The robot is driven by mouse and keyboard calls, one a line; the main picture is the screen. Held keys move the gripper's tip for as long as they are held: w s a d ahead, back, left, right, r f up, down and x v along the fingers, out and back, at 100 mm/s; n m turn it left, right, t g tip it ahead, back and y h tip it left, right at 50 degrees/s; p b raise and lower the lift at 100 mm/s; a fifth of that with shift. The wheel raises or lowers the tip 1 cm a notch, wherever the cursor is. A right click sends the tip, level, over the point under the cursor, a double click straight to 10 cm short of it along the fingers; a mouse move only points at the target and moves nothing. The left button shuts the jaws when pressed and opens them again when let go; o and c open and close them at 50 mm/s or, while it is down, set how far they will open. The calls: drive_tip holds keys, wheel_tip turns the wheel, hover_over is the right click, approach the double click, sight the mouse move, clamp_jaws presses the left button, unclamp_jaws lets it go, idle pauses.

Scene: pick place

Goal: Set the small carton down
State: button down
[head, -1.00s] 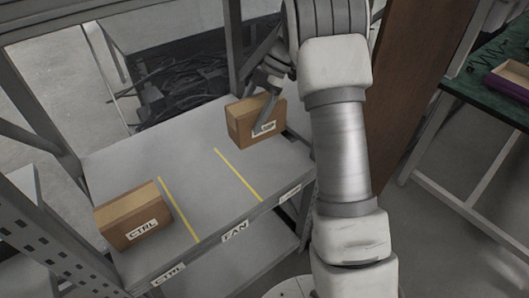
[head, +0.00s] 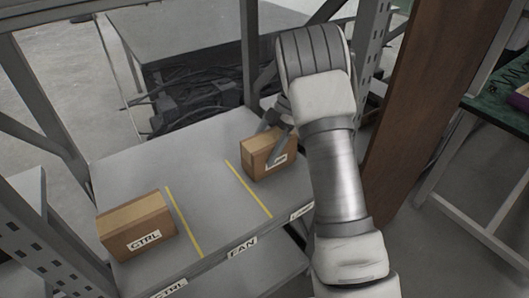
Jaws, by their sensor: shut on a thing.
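The small carton (head: 258,164) is a brown box with a white label, its text partly covered by a gripper finger. It is at the right section of the grey shelf (head: 205,160), right of the right-hand yellow line. My gripper (head: 277,140) is shut on this carton from above, with one finger down its front face. The carton looks upright and very low over the shelf; I cannot tell whether its underside touches. My arm hides the right end of the shelf.
A larger carton marked CTRL (head: 138,226) stands in the left section. Yellow lines (head: 184,222) divide the shelf, and its front edge carries CTRL and FAN labels (head: 242,247). The middle section is empty. Metal posts (head: 262,55) and a brown panel (head: 435,110) stand near my arm.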

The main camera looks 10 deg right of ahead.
sight(271, 138)
drive_tip(key=shift+f, duration=0.25)
drive_tip(key=shift+f, duration=0.1)
unclamp_jaws()
drive_tip(key=shift+p+v, duration=1.1)
drive_tip(key=shift+v, duration=2.7)
drive_tip(key=shift+s+a, duration=0.1)
drive_tip(key=shift+s, duration=0.05)
